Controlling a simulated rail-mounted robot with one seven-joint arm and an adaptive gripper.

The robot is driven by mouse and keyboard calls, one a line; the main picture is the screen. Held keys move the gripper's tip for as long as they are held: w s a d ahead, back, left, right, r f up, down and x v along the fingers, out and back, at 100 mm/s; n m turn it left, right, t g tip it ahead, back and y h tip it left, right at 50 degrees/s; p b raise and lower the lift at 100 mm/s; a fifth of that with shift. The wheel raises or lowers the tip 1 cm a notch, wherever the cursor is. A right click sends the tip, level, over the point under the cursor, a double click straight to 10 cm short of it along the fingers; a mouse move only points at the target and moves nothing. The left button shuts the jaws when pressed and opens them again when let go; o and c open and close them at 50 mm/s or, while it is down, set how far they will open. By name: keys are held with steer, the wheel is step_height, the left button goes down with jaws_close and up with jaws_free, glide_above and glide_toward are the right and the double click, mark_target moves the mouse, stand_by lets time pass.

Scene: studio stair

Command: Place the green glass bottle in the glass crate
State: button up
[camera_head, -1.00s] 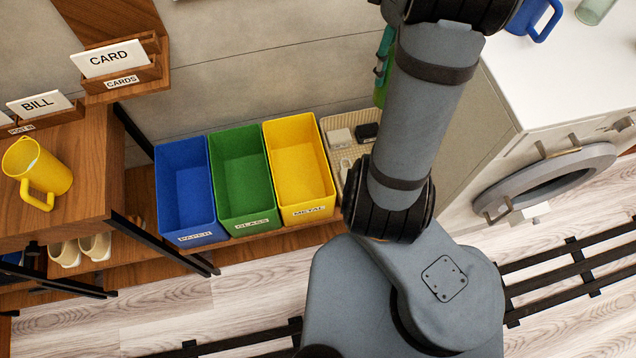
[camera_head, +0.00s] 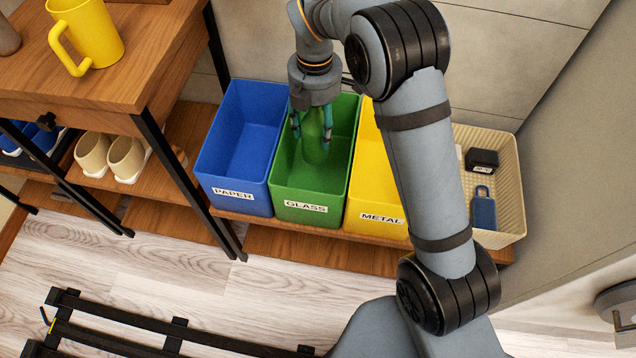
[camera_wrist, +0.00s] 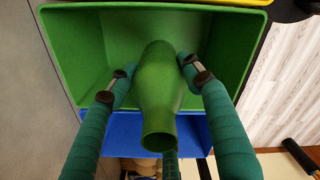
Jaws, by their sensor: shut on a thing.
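The green crate (camera_head: 282,192) labelled GLASS stands between the blue and yellow crates. My gripper (camera_head: 312,138) points down into it, with its teal fingers on either side of the green glass bottle (camera_head: 314,152). In the wrist view, my gripper (camera_wrist: 156,72) is shut on the bottle (camera_wrist: 162,85), whose open mouth faces the camera. The bottle is roughly upright inside the walls of the green crate (camera_wrist: 100,60). Its base is hard to make out against the green, so I cannot tell whether it touches the crate floor.
The blue PAPER crate (camera_head: 225,188) is close on the left and the yellow METAL crate (camera_head: 372,205) on the right. A beige basket (camera_head: 508,190) with small items stands further right. A wooden shelf unit (camera_head: 150,80) with a yellow mug (camera_head: 90,32) is at the left.

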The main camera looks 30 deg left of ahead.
mark_target(315, 163)
steer(key=shift+s+d+f, duration=0.25)
steer(key=shift+s+f, duration=0.1)
steer(key=shift+f, duration=0.15)
steer(key=shift+s+d+f, duration=0.25)
steer(key=shift+s+f, duration=0.1)
steer(key=shift+f, duration=0.1)
step_height(315, 163, down, 4)
steer(key=shift+s+f+b, duration=0.1)
steer(key=shift+s+b, duration=0.05)
steer(key=shift+b, duration=0.75)
steer(key=shift+f+b, duration=0.75)
steer(key=shift+f, duration=2)
steer(key=shift+f, duration=0.15)
steer(key=o, duration=1.6)
steer(key=shift+c, duration=0.2)
step_height(315, 163, up, 12)
steer(key=p, duration=0.3)
steer(key=shift+r, duration=0.2)
